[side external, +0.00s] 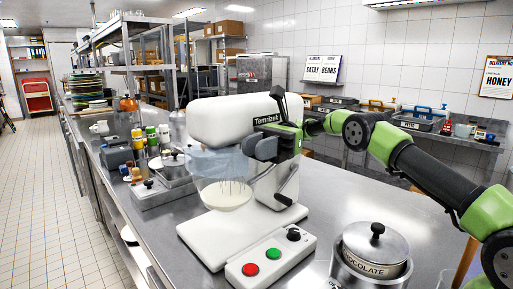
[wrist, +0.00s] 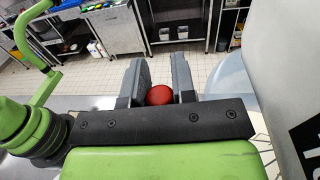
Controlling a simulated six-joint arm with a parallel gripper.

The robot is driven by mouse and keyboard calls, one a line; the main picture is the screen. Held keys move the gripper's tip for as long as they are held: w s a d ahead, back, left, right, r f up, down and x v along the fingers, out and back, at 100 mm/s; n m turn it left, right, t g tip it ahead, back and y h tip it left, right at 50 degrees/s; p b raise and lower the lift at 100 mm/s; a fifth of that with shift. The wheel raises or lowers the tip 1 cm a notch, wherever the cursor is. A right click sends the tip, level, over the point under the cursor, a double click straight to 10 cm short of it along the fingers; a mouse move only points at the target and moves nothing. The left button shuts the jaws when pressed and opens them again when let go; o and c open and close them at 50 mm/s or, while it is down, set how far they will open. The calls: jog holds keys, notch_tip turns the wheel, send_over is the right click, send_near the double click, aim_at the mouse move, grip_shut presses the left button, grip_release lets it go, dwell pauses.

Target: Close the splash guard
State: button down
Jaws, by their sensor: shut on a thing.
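The white mixer (side external: 218,121) stands on a white base on the steel counter. Its translucent bluish splash guard (side external: 212,163) sits around the front, above the bowl (side external: 224,196) with whisk wires in it. My gripper (side external: 257,148) is at the right edge of the guard, beside the mixer head. In the wrist view, my gripper (wrist: 159,78) is shut on a round red knob (wrist: 159,95) between its two dark fingers. The side view hides this knob behind the gripper. A pale blue curved part, apparently the guard (wrist: 233,76), shows to the right of the fingers.
A control box (side external: 270,257) with red, green and black buttons is in front of the mixer. A lidded chocolate pot (side external: 372,258) stands to the right. Bottles (side external: 150,137) and metal containers (side external: 163,187) stand to the left. A lever (side external: 287,187) is on the mixer's column.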

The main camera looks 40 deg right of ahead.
jog(key=c, duration=1.2)
grip_release()
jog(key=shift+c, duration=0.2)
jog(key=shift+r, duration=0.1)
notch_tip(320, 180, up, 10)
jog(key=shift+c, duration=0.5)
